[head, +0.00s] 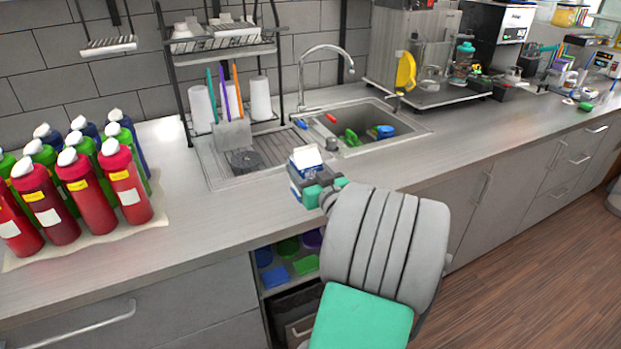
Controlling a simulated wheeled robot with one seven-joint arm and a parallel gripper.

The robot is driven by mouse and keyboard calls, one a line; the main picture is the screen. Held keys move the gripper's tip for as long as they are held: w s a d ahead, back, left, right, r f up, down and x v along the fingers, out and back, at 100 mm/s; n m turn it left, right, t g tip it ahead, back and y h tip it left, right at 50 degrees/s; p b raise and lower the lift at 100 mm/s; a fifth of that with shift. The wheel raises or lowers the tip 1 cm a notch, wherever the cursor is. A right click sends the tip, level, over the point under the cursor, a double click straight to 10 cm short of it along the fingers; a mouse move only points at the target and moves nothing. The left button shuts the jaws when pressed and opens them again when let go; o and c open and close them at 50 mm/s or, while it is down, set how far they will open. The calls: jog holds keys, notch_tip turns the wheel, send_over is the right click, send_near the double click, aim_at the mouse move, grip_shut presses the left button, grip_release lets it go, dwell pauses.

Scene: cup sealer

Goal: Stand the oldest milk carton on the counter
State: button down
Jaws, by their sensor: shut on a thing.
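A small blue and white milk carton (306,160) is at the front of the counter (260,205), just in front of the sink. My gripper (318,188) is shut on the carton from the front right. The carton looks upright. My arm and the gripper hide its lower part, so I cannot tell whether its base touches the counter. I see no date on it and no other carton.
Several red, green and blue bottles (119,170) stand on the left counter. An open shelf (290,262) with bowls lies below. The counter right of the sink's front is clear.

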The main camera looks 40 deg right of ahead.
jog(key=f, duration=0.2)
jog(key=w+d+f, duration=0.1)
jog(key=d+f+p, duration=0.1)
jog(key=f, duration=0.1)
jog(key=shift+w+d+f, duration=0.15)
jog(key=shift+w+f, duration=0.15)
jog(key=shift+f+b, duration=0.35)
jog(key=shift+f, duration=0.05)
jog(key=shift+c, duration=2.1)
grip_release()
jog(key=shift+r+p, duration=0.2)
jog(key=shift+p, duration=0.15)
jog(key=b+v, duration=0.4)
jog(key=v, duration=0.8)
